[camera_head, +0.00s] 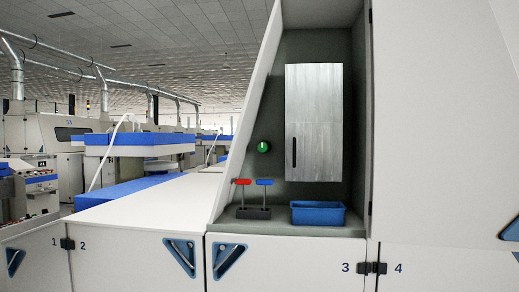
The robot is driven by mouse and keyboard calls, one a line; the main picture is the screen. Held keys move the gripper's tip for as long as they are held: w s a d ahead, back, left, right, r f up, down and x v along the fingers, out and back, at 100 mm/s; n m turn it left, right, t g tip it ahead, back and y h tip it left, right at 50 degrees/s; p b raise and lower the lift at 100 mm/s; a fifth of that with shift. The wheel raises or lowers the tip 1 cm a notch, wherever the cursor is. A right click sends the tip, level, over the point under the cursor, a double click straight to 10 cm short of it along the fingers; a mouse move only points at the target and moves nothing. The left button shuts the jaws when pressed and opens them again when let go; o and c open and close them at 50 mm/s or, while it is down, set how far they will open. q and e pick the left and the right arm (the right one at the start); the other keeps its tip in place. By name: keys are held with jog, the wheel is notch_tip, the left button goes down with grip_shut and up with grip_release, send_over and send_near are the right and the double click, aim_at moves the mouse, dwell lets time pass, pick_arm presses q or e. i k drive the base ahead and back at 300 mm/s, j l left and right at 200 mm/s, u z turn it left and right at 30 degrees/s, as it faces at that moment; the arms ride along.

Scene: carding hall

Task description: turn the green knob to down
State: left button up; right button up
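The green knob (264,146) is a small round dial on the grey back panel of a recess in the white machine, left of a metal cabinet door. A light mark shows on its face, towards the right; it is too small to read its exact direction. Neither of my grippers is in the camera_head view, and nothing touches the knob.
Below the knob stand a red-handled lever (242,183) and a blue-handled lever (264,183) on a dark base. A blue bin (318,213) sits on the ledge to the right. The metal cabinet (314,120) has a dark handle. The white counter (150,205) at left is clear.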

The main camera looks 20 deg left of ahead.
aim_at(262, 147)
jog(key=i+j, duration=0.15)
jog(key=j, duration=0.2)
jog(key=i+j, duration=0.1)
jog(key=j, duration=0.2)
jog(key=i+j+z, duration=0.1)
jog(key=j, duration=0.25)
jog(key=i+j, duration=0.15)
jog(key=j, duration=0.2)
jog(key=i+j, duration=0.1)
jog(key=j, duration=0.25)
jog(key=z, duration=0.05)
